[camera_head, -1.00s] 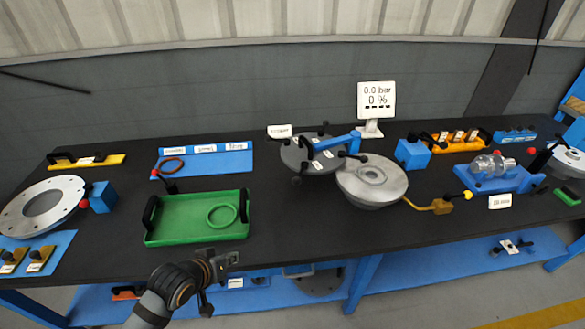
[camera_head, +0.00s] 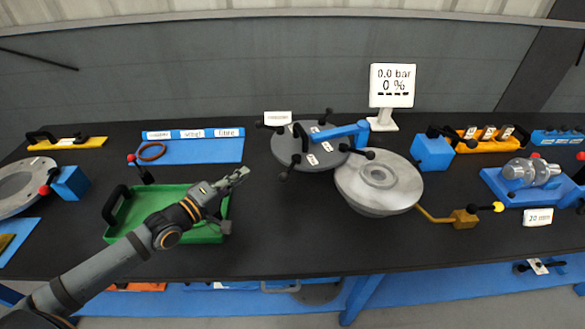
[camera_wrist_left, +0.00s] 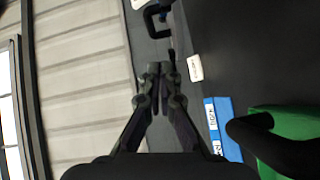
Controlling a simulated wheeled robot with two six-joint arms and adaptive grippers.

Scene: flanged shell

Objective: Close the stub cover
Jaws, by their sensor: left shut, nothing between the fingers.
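The stub cover is likely the dark grey disc (camera_head: 300,152) with several black knobs, in the head view. A blue arm (camera_head: 345,133) reaches over it, and it sits to the left of the silver flanged shell (camera_head: 378,188), overlapping its edge in the picture. The shell's top with its central ring is exposed. My left gripper (camera_head: 240,177) is shut and empty, over the right side of the green tray (camera_head: 119,232) and left of the disc. In the left wrist view its fingers (camera_wrist_left: 159,70) are together. My right gripper is out of view.
A gauge sign (camera_head: 392,85) reading 0.0 bar stands behind the shell. A yellow-knobbed lever (camera_head: 463,217) is at its right. A blue labelled board (camera_head: 205,152) lies behind the tray. Bare black table lies between tray and shell.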

